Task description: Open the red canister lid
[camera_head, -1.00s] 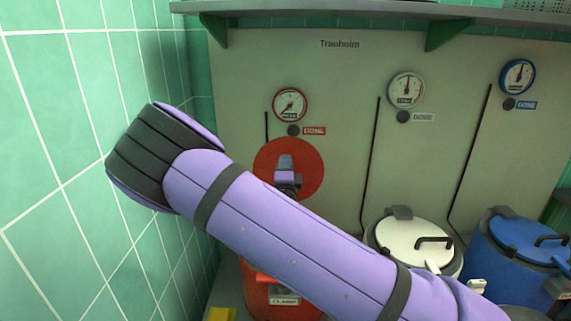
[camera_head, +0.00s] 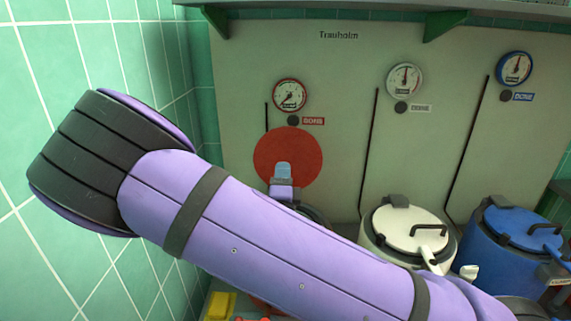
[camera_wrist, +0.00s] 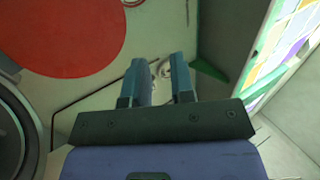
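The red lid (camera_head: 300,145) shows as a flat red disc standing upright against the pale panel, raised above the red canister. Most of the red canister is hidden behind my purple arm; a sliver of red (camera_head: 262,318) shows at the bottom edge. My gripper (camera_head: 283,168) is in front of the lower part of the disc. In the wrist view the red lid (camera_wrist: 60,35) fills the upper left, and my gripper (camera_wrist: 159,62) has its two fingers apart with nothing between them. The disc lies left of the fingers there, with a gap.
A white canister (camera_head: 385,235) and a blue canister (camera_head: 490,255) stand to the right with lids down. A green tiled wall (camera_head: 35,60) is close to my elbow on the left. A shelf (camera_head: 330,5) runs above the gauges. A yellow object (camera_head: 219,305) lies low at left.

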